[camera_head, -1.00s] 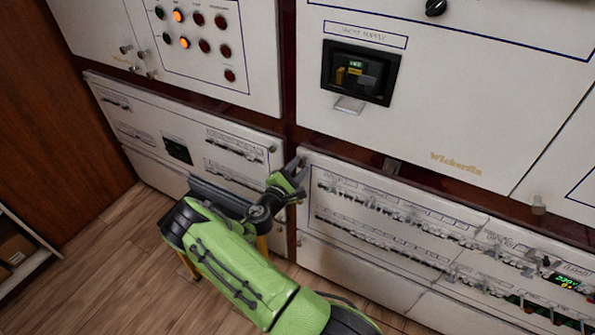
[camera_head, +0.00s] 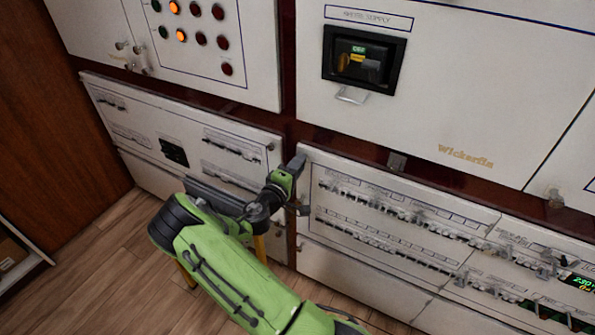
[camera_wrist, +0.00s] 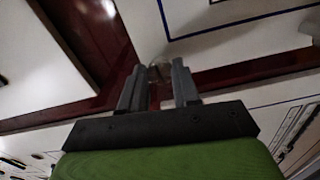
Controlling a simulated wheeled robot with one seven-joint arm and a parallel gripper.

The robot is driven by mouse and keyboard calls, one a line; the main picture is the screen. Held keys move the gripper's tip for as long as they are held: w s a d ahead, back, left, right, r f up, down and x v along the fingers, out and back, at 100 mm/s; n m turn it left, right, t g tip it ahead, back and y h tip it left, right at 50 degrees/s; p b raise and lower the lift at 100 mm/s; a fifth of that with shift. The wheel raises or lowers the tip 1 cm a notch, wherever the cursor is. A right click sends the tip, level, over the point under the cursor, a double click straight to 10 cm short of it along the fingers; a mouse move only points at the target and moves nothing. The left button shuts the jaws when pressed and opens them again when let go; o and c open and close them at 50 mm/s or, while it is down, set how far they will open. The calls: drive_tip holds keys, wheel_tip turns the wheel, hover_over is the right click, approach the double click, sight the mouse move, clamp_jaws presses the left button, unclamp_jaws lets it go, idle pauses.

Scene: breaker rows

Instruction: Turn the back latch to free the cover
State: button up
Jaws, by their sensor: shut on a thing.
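My gripper (camera_head: 297,164) is at the upper left corner of the lower white breaker panel (camera_head: 350,165), against the dark red strip. In the wrist view my gripper (camera_wrist: 158,76) has its two dark fingers on either side of a small pale latch (camera_wrist: 158,74) and is shut on it. The latch is mostly hidden between the fingers, so its turn angle cannot be told. In the head view the gripper covers it.
Rows of breaker switches (camera_head: 400,210) fill the lower right panel. A power supply window (camera_head: 362,60) with a protruding pull is above. A left lower panel (camera_head: 130,105) stands close to my arm. Wooden floor (camera_head: 90,245) is open at the lower left.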

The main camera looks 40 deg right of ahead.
drive_tip(key=shift+f+m+b, duration=0.1)
drive_tip(key=shift+m+b, duration=0.3)
drive_tip(key=shift+m, duration=0.2)
drive_tip(key=o, duration=1.1)
drive_tip(key=shift+c, duration=0.2)
drive_tip(key=p+v, duration=0.2)
drive_tip(key=v, duration=1.3)
drive_tip(key=shift+a, duration=0.4)
drive_tip(key=shift+s, duration=0.1)
